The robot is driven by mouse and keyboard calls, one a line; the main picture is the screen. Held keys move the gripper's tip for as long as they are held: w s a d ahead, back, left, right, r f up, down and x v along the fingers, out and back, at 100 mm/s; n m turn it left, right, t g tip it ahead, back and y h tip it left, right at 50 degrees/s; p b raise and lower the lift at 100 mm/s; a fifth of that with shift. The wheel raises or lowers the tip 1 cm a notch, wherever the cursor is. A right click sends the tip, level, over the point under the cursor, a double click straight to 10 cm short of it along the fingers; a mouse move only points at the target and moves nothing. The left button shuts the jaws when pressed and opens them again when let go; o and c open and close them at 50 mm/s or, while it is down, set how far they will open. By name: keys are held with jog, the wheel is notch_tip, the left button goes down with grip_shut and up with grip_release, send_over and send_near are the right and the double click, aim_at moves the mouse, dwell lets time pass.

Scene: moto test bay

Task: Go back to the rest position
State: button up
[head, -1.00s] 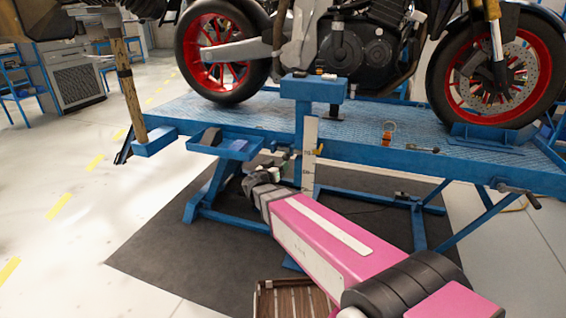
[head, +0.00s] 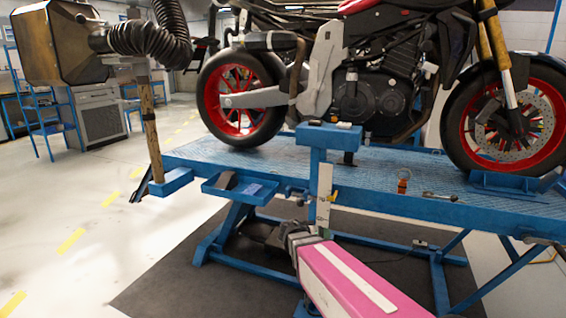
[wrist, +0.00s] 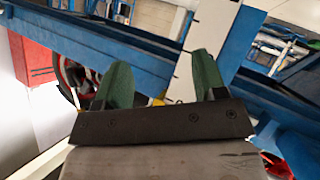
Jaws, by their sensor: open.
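My gripper (wrist: 158,88) shows in the wrist view with its two green fingers apart and nothing between them. Behind the fingers are blue beams (wrist: 125,45) of the lift and a white upright plate (wrist: 205,45). In the head view my pink arm reaches up from the bottom toward the front of the blue motorcycle lift (head: 400,175). The gripper's fingers cannot be made out clearly there, near the lift's front edge below the small blue post shelf.
A motorcycle (head: 375,95) with red wheels stands on the lift. A blue side tray (head: 240,189) hangs on the lift's front edge. Pale floor (head: 90,215) at left is clear.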

jog(key=s+d+f+n+g+y, duration=0.2)
jog(key=s+f+g+y, duration=0.1)
jog(key=s, duration=0.4)
jog(key=s+d+f+n+g+y, duration=0.2)
jog(key=s+f+g+y, duration=0.2)
jog(key=s+y, duration=0.3)
jog(key=shift+d+f+n+g, duration=0.2)
jog(key=shift+d+n+g, duration=0.1)
jog(key=shift+g, duration=0.1)
